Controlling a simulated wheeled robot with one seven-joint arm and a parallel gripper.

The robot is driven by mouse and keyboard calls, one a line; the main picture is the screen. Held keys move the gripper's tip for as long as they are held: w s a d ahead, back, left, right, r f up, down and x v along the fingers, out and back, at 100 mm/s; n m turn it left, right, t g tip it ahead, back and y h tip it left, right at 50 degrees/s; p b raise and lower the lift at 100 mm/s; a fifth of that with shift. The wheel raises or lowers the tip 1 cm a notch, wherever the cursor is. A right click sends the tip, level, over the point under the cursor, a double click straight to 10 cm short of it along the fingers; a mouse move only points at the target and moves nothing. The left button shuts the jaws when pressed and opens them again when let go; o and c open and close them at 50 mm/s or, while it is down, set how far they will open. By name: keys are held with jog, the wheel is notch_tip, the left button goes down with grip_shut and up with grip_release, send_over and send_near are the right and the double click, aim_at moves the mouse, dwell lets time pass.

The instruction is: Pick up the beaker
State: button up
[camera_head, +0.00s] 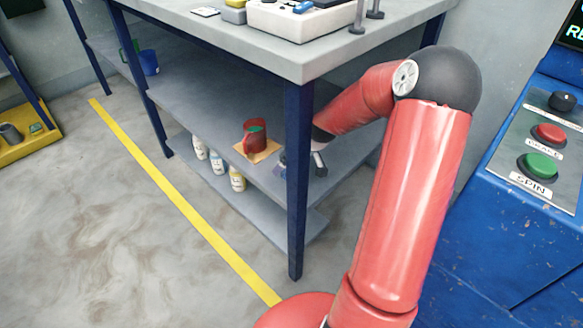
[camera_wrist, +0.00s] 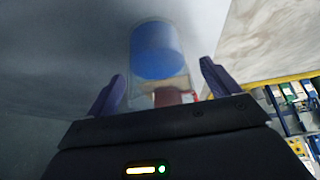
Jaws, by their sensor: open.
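The beaker (camera_wrist: 158,52) is clear with blue contents. In the wrist view it lies ahead of and between the fingers of my gripper (camera_wrist: 163,72), which is open with gaps on both sides. The wrist picture seems upside down, with the blue part at the top. In the head view my gripper (camera_head: 317,165) is over the middle shelf, partly hidden by the front table leg. A small bluish patch left of the leg may be the beaker or a finger; I cannot tell which.
A red mug (camera_head: 255,137) stands on a tan mat (camera_head: 262,153) left of my gripper. The blue table leg (camera_head: 297,190) is close in front. Bottles (camera_head: 237,179) stand on the lower shelf. A blue mug (camera_head: 149,63) is far left, with clear shelf between.

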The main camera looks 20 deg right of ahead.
jog(key=shift+x, duration=1.05)
jog(key=c, duration=1.2)
jog(key=shift+r, duration=0.1)
